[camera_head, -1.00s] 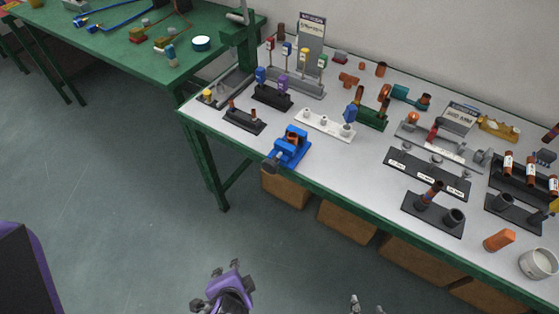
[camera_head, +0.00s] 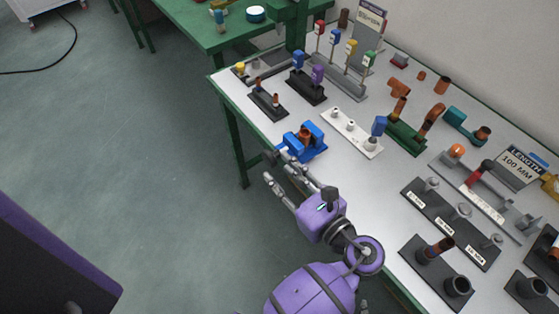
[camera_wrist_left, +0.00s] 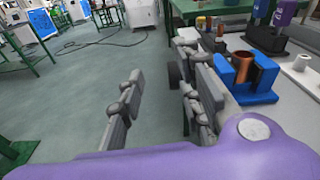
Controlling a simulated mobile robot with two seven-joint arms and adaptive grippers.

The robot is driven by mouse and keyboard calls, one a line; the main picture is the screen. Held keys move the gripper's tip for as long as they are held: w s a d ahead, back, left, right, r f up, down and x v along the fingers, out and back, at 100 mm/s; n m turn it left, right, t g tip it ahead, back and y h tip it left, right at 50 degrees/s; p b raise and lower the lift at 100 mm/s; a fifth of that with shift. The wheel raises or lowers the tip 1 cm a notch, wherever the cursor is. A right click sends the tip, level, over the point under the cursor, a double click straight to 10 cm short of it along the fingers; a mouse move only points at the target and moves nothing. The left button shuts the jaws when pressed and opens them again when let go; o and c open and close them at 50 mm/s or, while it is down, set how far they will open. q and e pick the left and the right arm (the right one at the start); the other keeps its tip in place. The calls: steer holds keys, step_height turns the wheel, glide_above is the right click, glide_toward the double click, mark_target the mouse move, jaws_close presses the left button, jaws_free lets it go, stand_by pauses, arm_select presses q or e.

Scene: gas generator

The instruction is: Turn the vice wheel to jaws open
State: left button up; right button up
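The blue vice (camera_head: 314,148) sits at the near left edge of the white workbench, with a copper-coloured piece between its jaws. It also shows in the left wrist view (camera_wrist_left: 262,95), right of my fingers. Its dark wheel (camera_head: 269,157) sticks out past the bench edge, partly hidden by my fingers. In the left wrist view the wheel (camera_wrist_left: 174,75) shows beside the right-hand finger, in the gap between the fingers. My left gripper (camera_head: 275,168) is open and empty, close to the wheel; whether it touches cannot be told. My right gripper is not in view.
A white block with pegs (camera_head: 348,133) and black stands (camera_head: 266,104) are near the vice. Labelled black stands (camera_head: 450,225) fill the bench further right. A green table (camera_head: 215,38) stands behind.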

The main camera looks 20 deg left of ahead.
arm_select(q)
step_height(320, 180, up, 3)
steer(key=d+t+y, duration=0.1)
steer(key=d, duration=0.1)
steer(key=m+b, duration=0.1)
glide_toward(275, 166)
steer(key=x, duration=0.4)
steer(key=shift+f, duration=0.15)
steer(key=x, duration=0.6)
steer(key=shift+p, duration=0.35)
steer(key=shift+w+a, duration=0.25)
steer(key=shift+a, duration=0.1)
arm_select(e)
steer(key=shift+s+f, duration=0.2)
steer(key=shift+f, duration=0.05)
arm_select(q)
jaws_close()
